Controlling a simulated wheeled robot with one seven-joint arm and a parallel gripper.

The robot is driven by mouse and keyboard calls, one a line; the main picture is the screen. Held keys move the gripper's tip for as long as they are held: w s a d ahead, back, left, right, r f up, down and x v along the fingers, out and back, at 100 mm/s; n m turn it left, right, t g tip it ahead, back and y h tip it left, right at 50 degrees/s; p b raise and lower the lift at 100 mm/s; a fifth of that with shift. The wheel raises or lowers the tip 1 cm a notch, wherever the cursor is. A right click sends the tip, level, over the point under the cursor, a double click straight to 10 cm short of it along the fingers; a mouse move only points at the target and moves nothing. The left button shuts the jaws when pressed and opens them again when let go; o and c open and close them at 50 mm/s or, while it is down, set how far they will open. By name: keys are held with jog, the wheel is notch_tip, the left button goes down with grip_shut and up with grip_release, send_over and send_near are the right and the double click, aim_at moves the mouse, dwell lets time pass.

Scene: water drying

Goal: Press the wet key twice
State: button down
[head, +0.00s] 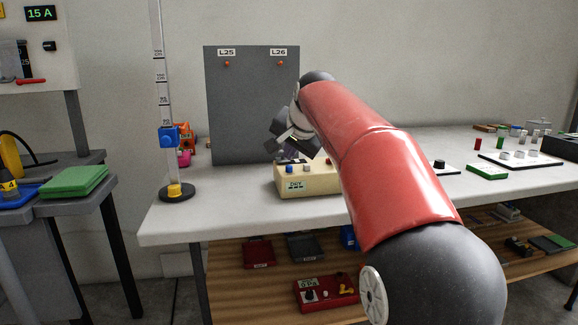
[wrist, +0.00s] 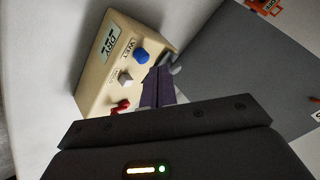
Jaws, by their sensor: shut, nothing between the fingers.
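A cream control box (head: 312,182) stands on the white table, below the upper end of my red arm. Its small display (wrist: 109,38) reads DRY. In the wrist view a blue key (wrist: 141,56) sits beside the WET label (wrist: 127,47); the blue key also shows in the head view (head: 290,169). My gripper (wrist: 159,74) is shut and empty, its dark fingers beside the box near the blue key. I cannot tell whether they touch it. In the head view my gripper (head: 291,154) is over the box, partly hidden.
The box also carries a pale key (wrist: 125,76) and a red switch (wrist: 121,106). A grey panel (head: 240,110) labelled L25 and L26 stands behind it. A tall scale post (head: 160,80) with a blue slider stands to the left. A white tray (head: 545,163) lies at the right.

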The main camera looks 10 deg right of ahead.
jog(key=shift+f, duration=0.2)
jog(key=shift+f+b, duration=0.3)
jog(key=shift+f, duration=0.3)
dwell(0.8)
jog(key=shift+r, duration=0.1)
jog(key=shift+r+p, duration=0.7)
notch_tip(320, 180, up, 6)
jog(key=p, duration=0.5)
jog(key=shift+p, duration=0.35)
jog(key=shift+d, duration=0.1)
dwell(2.0)
